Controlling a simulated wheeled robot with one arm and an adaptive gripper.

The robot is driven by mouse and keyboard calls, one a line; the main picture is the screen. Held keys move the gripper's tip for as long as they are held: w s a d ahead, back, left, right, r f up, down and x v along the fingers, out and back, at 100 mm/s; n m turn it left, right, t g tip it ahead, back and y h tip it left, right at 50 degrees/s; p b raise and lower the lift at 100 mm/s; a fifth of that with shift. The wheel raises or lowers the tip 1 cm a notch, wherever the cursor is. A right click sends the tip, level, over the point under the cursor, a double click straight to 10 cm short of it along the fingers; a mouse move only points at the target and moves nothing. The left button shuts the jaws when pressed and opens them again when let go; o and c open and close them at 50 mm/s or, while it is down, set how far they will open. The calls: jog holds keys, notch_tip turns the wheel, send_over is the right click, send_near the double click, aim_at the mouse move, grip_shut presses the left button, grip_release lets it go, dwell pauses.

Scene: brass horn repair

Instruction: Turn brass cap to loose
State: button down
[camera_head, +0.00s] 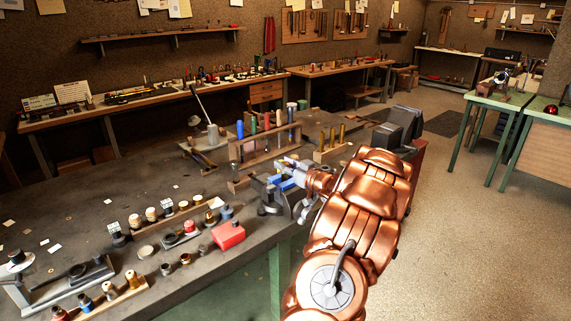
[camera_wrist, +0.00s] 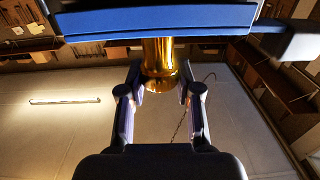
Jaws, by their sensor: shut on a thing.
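The brass cap (camera_wrist: 161,84) is the lower end of a shiny golden cylinder that hangs down from under a blue-faced vise (camera_wrist: 155,22) in the wrist view. My gripper (camera_wrist: 160,78) has one dark finger on each side of the brass and is shut on it. The exact contact at the fingertips is hard to see. In the head view my gripper (camera_head: 303,190) is at the bench's right edge, beside the vise (camera_head: 265,193). The brass cap is hidden there.
The dark workbench (camera_head: 75,200) holds a red box (camera_head: 228,234), a rack of coloured-handled tools (camera_head: 265,140) and several small bottles and caps left of the vise. A wooden block with brass pins (camera_head: 330,148) stands behind my gripper. Open floor (camera_head: 450,230) lies to the right.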

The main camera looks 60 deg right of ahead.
jog(key=c, duration=0.8)
grip_release()
jog(key=shift+o, duration=0.2)
jog(key=v, duration=1.2)
